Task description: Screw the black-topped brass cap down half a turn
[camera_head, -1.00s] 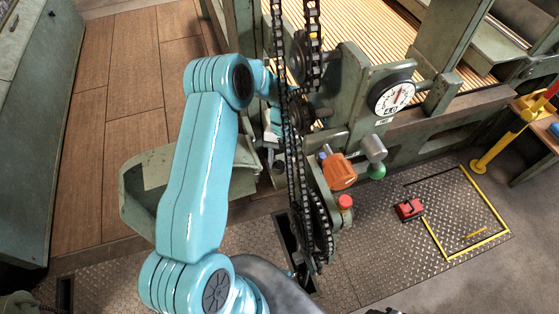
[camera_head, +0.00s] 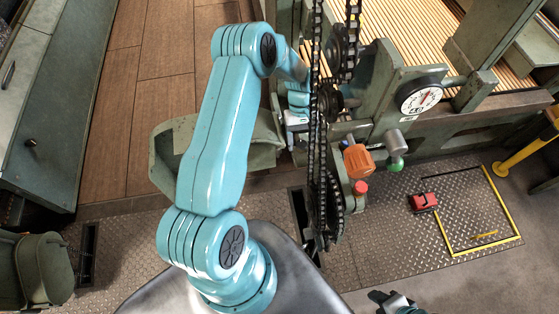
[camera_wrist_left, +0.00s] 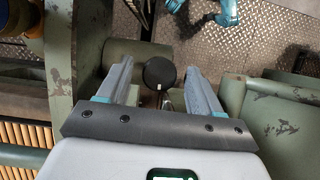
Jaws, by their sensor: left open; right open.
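The black-topped cap (camera_wrist_left: 158,73) shows in the left wrist view as a round black disc with a small white mark at its lower edge. Its brass side cannot be made out. My left gripper (camera_wrist_left: 159,67) is open, one finger on each side of the cap, with gaps visible on both sides. In the head view my left gripper (camera_head: 296,119) is small and partly hidden by the chains, and I cannot pick out the cap there. My right gripper (camera_head: 385,299) is open and empty at the bottom edge, far from the cap.
Black chains (camera_head: 318,110) hang close beside my left gripper. A dial gauge (camera_head: 420,96), an orange knob (camera_head: 358,161), a green-tipped grey handle (camera_head: 396,148) and a red button (camera_head: 361,188) sit to the right. A red pedal (camera_head: 424,202) lies on the clear plate floor.

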